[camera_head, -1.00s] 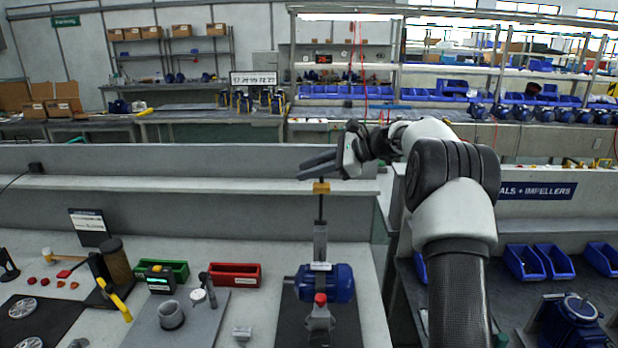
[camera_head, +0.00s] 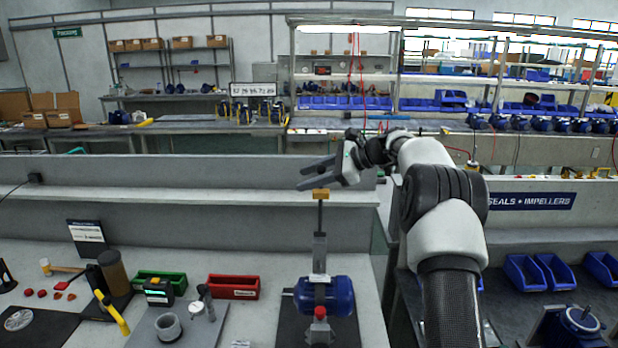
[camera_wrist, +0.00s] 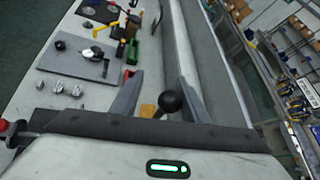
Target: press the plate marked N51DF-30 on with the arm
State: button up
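My gripper (camera_head: 302,175) is open at the top of an upright press-like stand (camera_head: 320,240) with an orange block (camera_head: 321,194) on its post. In the wrist view my open gripper (camera_wrist: 160,80) has a black ball knob (camera_wrist: 171,101) between its fingers, closer to the right one. I cannot tell whether they touch. The orange block also shows there (camera_wrist: 148,110). The knob is hidden in the head view. Below the post a blue motor (camera_head: 338,296) lies on a dark mat. A small pale plate (camera_head: 319,279) shows on top of it; its marking is not legible.
Left of the stand are a red bin (camera_head: 233,287), a green bin (camera_head: 172,281), a grey ring (camera_head: 168,327) and a yellow-handled tool (camera_head: 117,317). A raised ledge (camera_head: 150,210) runs behind the bench. Blue bins (camera_head: 525,271) stand on the right bench.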

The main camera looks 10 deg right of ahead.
jog(key=v, duration=1.7)
jog(key=shift+d, duration=0.2)
jog(key=shift+s+a+r, duration=0.1)
jog(key=shift+s+r, duration=0.05)
